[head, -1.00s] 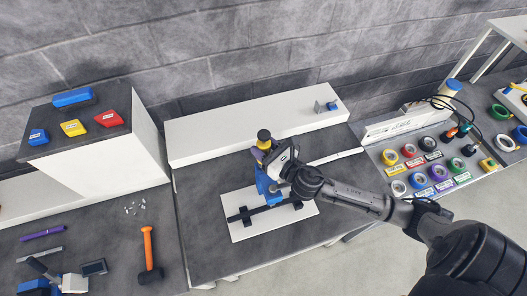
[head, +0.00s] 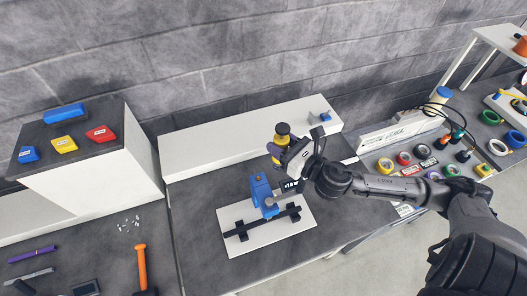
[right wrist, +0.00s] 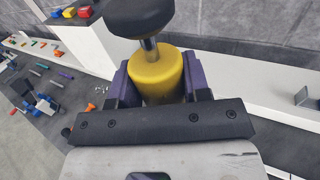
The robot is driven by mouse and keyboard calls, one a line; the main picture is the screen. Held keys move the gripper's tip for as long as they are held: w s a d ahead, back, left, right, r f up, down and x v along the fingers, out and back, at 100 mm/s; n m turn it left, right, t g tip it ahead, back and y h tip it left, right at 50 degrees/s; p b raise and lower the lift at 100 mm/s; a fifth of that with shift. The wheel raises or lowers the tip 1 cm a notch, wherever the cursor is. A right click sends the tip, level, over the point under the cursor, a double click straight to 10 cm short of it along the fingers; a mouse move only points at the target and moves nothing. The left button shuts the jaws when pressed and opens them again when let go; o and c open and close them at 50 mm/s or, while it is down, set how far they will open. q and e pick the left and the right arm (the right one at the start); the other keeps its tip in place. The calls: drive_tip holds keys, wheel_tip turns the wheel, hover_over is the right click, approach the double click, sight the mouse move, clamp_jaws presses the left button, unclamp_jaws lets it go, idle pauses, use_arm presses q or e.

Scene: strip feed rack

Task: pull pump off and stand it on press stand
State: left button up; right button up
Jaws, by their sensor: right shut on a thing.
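The pump (head: 282,130) has a yellow body and a dark round cap. My right gripper (head: 277,150) is shut on it and holds it upright in the air, above and apart from the blue upright holder (head: 261,190). In the right wrist view the pump (right wrist: 157,77) sits between the purple finger pads of my gripper (right wrist: 155,90); its lower end is hidden. The blue holder is on a white base plate (head: 240,210) with a black bar across it. I cannot tell which thing is the press stand. My left gripper is not in view.
A long white shelf (head: 215,145) runs behind, with a small blue and grey bracket (head: 319,117) at its right end. A dark-topped white box with coloured blocks stands left. An orange-handled hammer (head: 142,265) lies front left. Coloured tape rolls lie on the right.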

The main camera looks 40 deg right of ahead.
drive_tip(key=s+d+r+p, duration=0.3)
drive_tip(key=s+d+r, duration=0.1)
drive_tip(key=r, duration=0.2)
drive_tip(key=shift+r+p, duration=0.3)
idle(0.6)
